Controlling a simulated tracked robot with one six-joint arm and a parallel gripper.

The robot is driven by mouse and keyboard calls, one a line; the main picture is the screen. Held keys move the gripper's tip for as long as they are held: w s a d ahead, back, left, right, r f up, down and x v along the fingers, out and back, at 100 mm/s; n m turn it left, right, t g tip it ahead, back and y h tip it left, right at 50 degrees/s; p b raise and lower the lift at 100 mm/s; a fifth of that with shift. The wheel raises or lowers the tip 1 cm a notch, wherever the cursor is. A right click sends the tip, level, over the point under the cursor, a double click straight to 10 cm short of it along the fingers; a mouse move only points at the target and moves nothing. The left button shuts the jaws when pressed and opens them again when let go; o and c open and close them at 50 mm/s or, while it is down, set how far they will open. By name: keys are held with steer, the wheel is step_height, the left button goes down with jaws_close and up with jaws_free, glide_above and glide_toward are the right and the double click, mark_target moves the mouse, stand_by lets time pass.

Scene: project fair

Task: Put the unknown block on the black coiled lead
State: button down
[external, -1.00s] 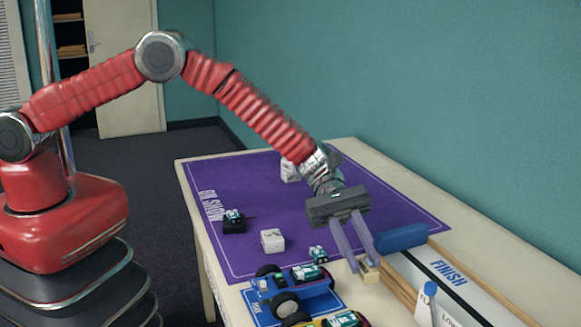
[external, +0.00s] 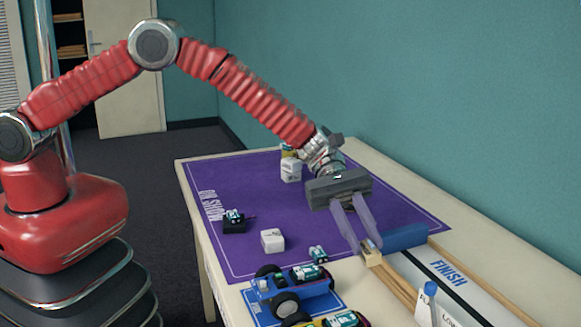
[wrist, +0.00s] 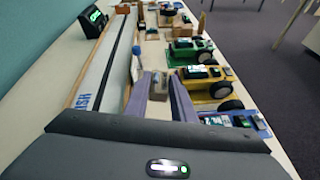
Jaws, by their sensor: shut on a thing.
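In the wrist view the block (wrist: 158,107) shows between the fingers. I cannot tell surely whether it is the unknown block. I cannot clearly make out a black coiled lead. A small black item (external: 234,227) with a white and teal piece on top sits on the left of the purple mat, and a thin dark strand seems to stick out from it.
A white block (external: 272,241) lies on the purple mat (external: 240,190); another white block (external: 291,172) stands farther back. Toy cars, including a blue one (external: 290,292), line the front. The finish track (external: 448,273) and blue bar (external: 404,237) are at right. The mat's middle is clear.

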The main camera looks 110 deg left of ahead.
steer(key=s+a+r+n+t+y, duration=0.1)
steer(key=s+a, duration=0.3)
steer(key=a, duration=0.7)
steer(key=s+a+r+n+t+y, duration=0.1)
steer(key=s+a+n+y, duration=0.1)
steer(key=a, duration=1)
steer(key=s+a+r+n+t+y, duration=0.1)
steer(key=s+a+r+n+y, duration=0.1)
steer(key=s+a, duration=0.5)
steer(key=a+n, duration=0.1)
steer(key=a, duration=0.3)
steer(key=shift+a+n, duration=0.25)
steer(key=shift+n, duration=0.05)
steer(key=shift+s, duration=0.1)
steer(key=shift+f, duration=3.2)
steer(key=shift+f, duration=0.1)
steer(key=shift+f, duration=1.8)
